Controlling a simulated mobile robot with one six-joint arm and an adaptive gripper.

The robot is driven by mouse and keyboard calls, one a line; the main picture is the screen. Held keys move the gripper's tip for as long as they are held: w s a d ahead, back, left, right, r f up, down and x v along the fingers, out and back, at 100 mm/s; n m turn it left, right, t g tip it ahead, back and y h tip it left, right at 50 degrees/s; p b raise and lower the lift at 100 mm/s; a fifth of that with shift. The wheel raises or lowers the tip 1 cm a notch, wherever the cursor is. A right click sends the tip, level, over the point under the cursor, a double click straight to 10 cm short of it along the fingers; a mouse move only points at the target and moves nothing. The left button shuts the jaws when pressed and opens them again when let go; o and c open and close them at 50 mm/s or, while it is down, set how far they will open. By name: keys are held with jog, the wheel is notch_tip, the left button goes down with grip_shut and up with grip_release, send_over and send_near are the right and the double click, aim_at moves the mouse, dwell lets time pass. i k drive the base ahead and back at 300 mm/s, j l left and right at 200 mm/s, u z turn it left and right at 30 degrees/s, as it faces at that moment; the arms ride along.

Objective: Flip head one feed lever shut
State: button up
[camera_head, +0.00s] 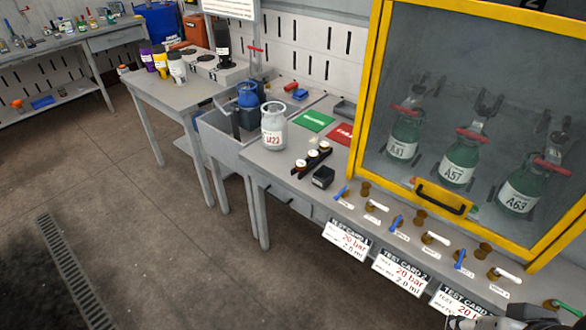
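A row of brass valves with small levers runs along the bench front below the yellow-framed cabinet. The leftmost pair, above test card 1 (346,241), has a blue lever (342,192) and a white lever (376,206). Their small labels are too small to read, so I cannot tell which is the feed lever. The blue lever slants toward the front left; the white one points right along the bench. Part of my arm or gripper (475,322) shows at the bottom right edge, well right of these levers. Its fingers cannot be made out.
The yellow-framed cabinet (372,75) holds green cylinders marked A41, A57 and A63 behind its window. More blue and white levers continue right. A white cylinder M22 (273,130) and a black block (323,178) stand left on the bench. Floor at left is clear.

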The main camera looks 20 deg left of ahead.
aim_at(345, 188)
jog(key=i+j+u, duration=0.5)
jog(key=i+u, duration=0.35)
jog(key=i+l+u, duration=0.1)
jog(key=i+u, duration=0.15)
jog(key=u, duration=0.15)
